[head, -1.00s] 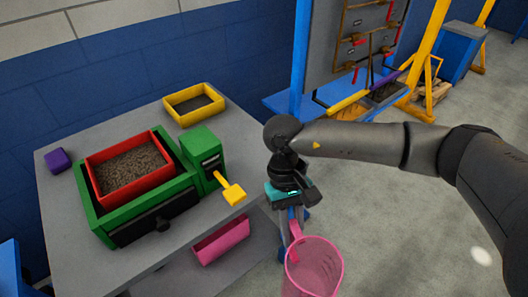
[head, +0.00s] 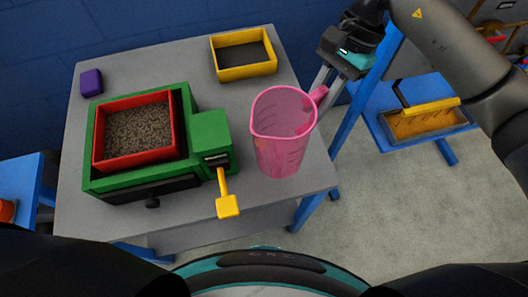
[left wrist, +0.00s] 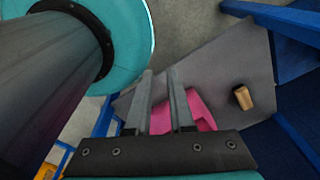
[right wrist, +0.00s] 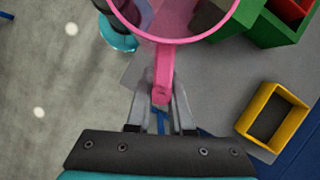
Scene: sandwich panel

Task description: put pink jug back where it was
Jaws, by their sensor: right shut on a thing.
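The pink jug (head: 282,150) is a see-through measuring jug with its open top up. In the head view it is over the right part of the grey table, beside the green machine; I cannot tell whether its base touches. My right gripper (head: 319,94) is shut on its handle from the right. The right wrist view shows the jug's handle (right wrist: 164,70) between the fingers (right wrist: 161,105). My left gripper (left wrist: 160,80) shows only in the left wrist view, open and empty, fingers apart, with a pink bin (left wrist: 190,112) beyond them.
The grey table (head: 265,200) holds a green machine (head: 211,135) with a yellow lever (head: 227,205), a red tray (head: 176,110) of brown pellets, a yellow tray (head: 247,73) and a purple block (head: 91,82). A blue rack (head: 362,85) stands to the right.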

